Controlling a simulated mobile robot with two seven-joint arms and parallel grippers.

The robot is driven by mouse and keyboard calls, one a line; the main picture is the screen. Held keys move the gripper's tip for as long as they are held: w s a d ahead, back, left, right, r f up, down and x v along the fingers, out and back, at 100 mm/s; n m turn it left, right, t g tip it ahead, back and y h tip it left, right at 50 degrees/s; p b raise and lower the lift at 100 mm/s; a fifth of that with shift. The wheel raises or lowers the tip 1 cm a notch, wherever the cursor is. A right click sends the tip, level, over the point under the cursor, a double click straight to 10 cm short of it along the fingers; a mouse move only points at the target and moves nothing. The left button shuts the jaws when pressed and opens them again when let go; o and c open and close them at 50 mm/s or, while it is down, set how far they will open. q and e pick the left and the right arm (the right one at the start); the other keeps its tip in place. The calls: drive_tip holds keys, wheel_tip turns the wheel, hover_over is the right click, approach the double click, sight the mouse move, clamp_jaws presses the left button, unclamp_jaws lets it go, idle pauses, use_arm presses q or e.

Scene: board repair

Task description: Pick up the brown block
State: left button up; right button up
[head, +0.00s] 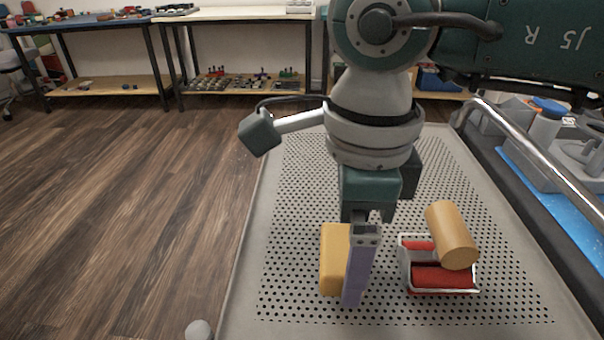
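A tan-brown cylinder (452,236) lies tilted across the right part of a small white-rimmed tray. A yellow-orange block (334,258) stands on the perforated surface to its left. My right gripper (354,300) points down from above. A long lavender piece that looks like its near finger, with a grey bolted top, comes down directly beside the yellow-orange block and overlaps its right edge in the picture. The other finger is hidden, so I cannot tell whether the gripper is open or closed on the block. It is left of the cylinder and apart from it. My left gripper is out of view.
The small tray (404,268) holds red pieces under the cylinder. The grey perforated work surface (500,305) is clear around these things. A metal rail (545,150) and a blue-floored bin with parts stand at right. Workbenches (95,24) stand far back across wooden floor.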

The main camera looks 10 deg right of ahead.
wheel_tip(320, 180, up, 19)
drive_tip(key=p, duration=0.2)
drive_tip(key=shift+f, duration=0.2)
